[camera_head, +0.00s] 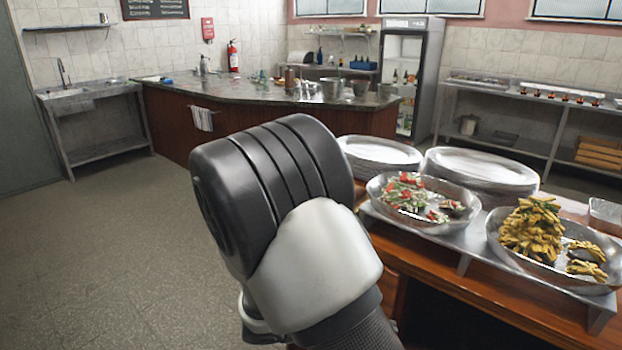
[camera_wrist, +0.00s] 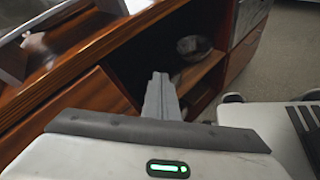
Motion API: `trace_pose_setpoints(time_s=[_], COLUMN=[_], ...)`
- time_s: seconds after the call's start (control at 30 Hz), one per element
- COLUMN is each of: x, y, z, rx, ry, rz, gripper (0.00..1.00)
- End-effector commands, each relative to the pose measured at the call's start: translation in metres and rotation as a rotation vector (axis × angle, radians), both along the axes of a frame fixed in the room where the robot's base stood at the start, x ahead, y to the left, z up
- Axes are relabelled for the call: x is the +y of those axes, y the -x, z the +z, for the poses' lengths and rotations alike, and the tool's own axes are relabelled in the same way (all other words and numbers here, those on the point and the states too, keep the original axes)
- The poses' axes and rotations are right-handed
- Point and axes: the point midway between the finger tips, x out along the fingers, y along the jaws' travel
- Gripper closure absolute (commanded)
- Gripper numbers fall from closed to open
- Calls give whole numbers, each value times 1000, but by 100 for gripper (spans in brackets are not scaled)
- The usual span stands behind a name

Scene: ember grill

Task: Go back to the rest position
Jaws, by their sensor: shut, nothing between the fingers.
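My gripper (camera_wrist: 160,85) shows in the wrist view with its grey fingers pressed together and nothing between them. It points toward the open front of a wooden counter (camera_wrist: 85,110), and I cannot tell how far apart they are. In the head view, my arm's dark and white links fill the middle, and the gripper itself is hidden. The same wooden counter (camera_head: 480,292) stands to the right of the arm in the head view.
A metal pan of vegetables (camera_head: 448,224), a pan of yellow food (camera_head: 500,268) and plate stacks (camera_head: 480,168) are on the counter at right. A bowl (camera_wrist: 195,47) sits on its inner shelf. Tiled floor (camera_head: 110,250) at left is clear.

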Motion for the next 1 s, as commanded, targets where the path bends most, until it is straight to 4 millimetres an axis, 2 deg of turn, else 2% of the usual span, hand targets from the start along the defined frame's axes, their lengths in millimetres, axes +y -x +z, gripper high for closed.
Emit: trace_pose_setpoints(time_s=[0.03,0.2,0.5,0.7,1.0], x=[-9,-24,-19,-9,1], y=[10,47,97,114,129], z=[14,49,114,152,193], rx=[-38,-162,-463,-657,-879], ry=[-93,-391,-904,-1159,-1401], rz=[-91,-369,-745,-874,-944], gripper=[100,100,100,100,100])
